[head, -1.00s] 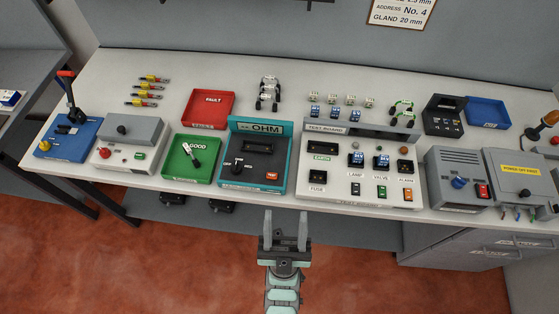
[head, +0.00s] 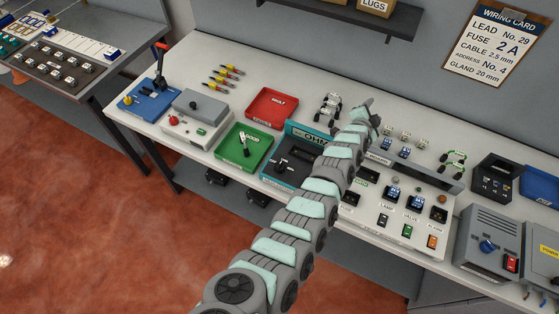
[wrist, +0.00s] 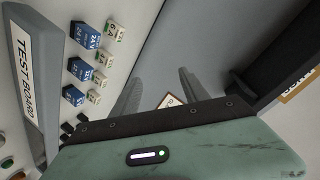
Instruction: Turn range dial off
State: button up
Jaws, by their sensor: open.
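The teal OHM meter (head: 299,133) sits mid-bench in the head view. Its black range dial (head: 282,166) shows at the front left of its dark face; which way it points is too small to tell. My arm covers the meter's right side. My gripper (head: 374,112) is beyond and to the right of the meter, above the back of the test board. In the wrist view, my gripper's two fingers (wrist: 160,80) are apart with nothing between them. The meter is not in the wrist view.
The green GOOD tray (head: 232,157) and red FAULT tray (head: 270,104) lie left of the meter. A shelf (head: 340,14) overhangs the bench.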

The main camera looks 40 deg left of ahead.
jog(key=s+a+m+g+h, duration=0.2)
jog(key=s+a+m+g, duration=0.1)
jog(key=m, duration=0.1)
jog(key=m+g+p, duration=0.3)
jog(key=m+g, duration=0.4)
jog(key=g, duration=0.4)
send_near(279, 165)
jog(key=shift+h, duration=0.4)
notch_tip(279, 165, down, 8)
jog(key=shift+a+f, duration=0.1)
jog(key=shift+a, duration=0.1)
jog(key=shift+a+f, duration=0.1)
jog(key=shift+f, duration=0.55)
jog(key=shift+c, duration=0.3)
grip_shut()
